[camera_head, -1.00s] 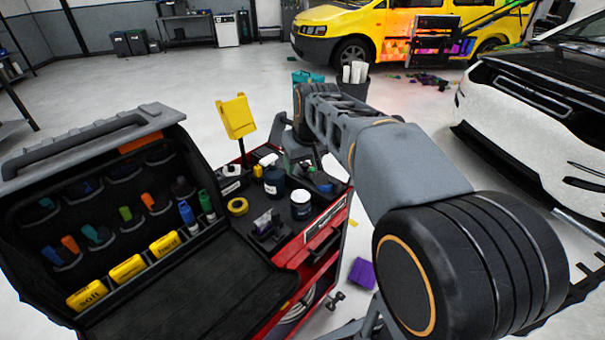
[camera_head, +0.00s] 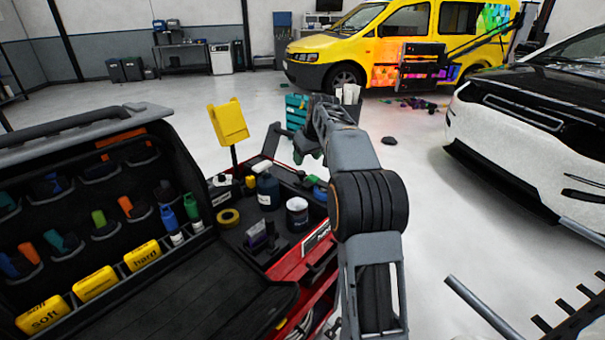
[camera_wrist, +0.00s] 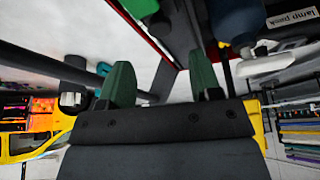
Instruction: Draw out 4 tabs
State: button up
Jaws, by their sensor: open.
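Several coloured tabs stick up from black pouches in the open tool bag at the left of the head view. They include an orange tab (camera_head: 126,206), a green tab (camera_head: 99,219) and a blue one (camera_head: 9,266). Yellow blocks, one marked hard (camera_head: 142,255) and one marked soft (camera_head: 42,316), sit along the bag's lower ledge. I cannot tell which pieces are the task's tabs. My gripper (camera_wrist: 162,82) shows two separated green fingers with nothing between them. In the head view it hangs beyond the red cart's far right corner, away from the bag.
A teal drawer unit (camera_head: 296,110) stands behind my gripper. A yellow van (camera_head: 385,45) and a white car (camera_head: 500,125) flank open floor (camera_head: 430,180).

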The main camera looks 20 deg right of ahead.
aim_at(301, 172)
jog(key=b+x, duration=0.1)
jog(key=x, duration=0.6)
jog(key=shift+w+f, duration=0.1)
jog(key=shift+f, duration=0.05)
grip_shut()
dwell(0.4)
